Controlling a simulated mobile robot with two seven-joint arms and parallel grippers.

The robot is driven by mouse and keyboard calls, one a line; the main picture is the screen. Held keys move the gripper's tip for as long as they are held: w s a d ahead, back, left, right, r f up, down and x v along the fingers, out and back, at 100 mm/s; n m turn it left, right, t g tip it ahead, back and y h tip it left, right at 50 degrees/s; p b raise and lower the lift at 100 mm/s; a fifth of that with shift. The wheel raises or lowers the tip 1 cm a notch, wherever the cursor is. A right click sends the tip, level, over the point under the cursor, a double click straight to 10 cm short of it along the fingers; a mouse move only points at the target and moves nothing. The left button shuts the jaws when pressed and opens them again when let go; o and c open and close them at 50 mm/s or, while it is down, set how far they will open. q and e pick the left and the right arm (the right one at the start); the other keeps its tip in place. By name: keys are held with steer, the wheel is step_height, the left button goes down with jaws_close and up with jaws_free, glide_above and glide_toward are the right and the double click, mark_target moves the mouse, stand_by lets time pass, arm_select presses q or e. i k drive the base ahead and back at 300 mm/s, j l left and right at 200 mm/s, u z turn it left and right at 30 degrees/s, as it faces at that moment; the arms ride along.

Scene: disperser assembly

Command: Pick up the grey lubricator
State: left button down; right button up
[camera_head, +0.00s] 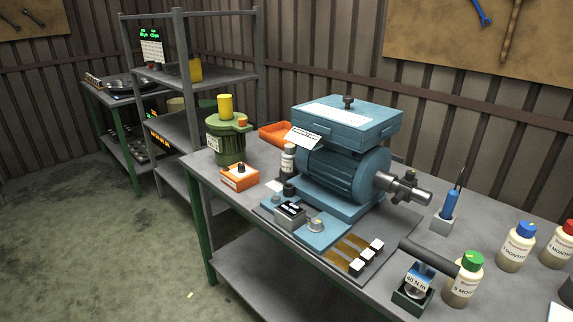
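Neither of my grippers shows in the head view. Several cream bottles with coloured caps and month labels stand at the right of the workbench: one with a blue cap (517,248), one with a green cap (463,281) and one with a red cap (559,246), cut by the picture edge. I cannot tell for sure which thing is the grey lubricator; this grey-capped bottle is the closest match. Its lower part is partly hidden by nearby parts.
The blue motor unit (345,170) fills the middle of the workbench (460,200). A green pot with a yellow top (224,140), an orange box (239,178) and a blue control plate (322,236) stand around it. A dark torque tool (430,257) lies front right. Shelving stands behind left.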

mark_target(289, 167)
steer(key=i+j+z, duration=0.15)
steer(key=z, duration=1)
steer(key=j+z, duration=0.35)
steer(key=j, duration=0.15)
steer(key=j+z, duration=0.5)
steer(key=j, duration=0.7)
steer(key=k+j+z, duration=0.1)
steer(key=j, duration=0.7)
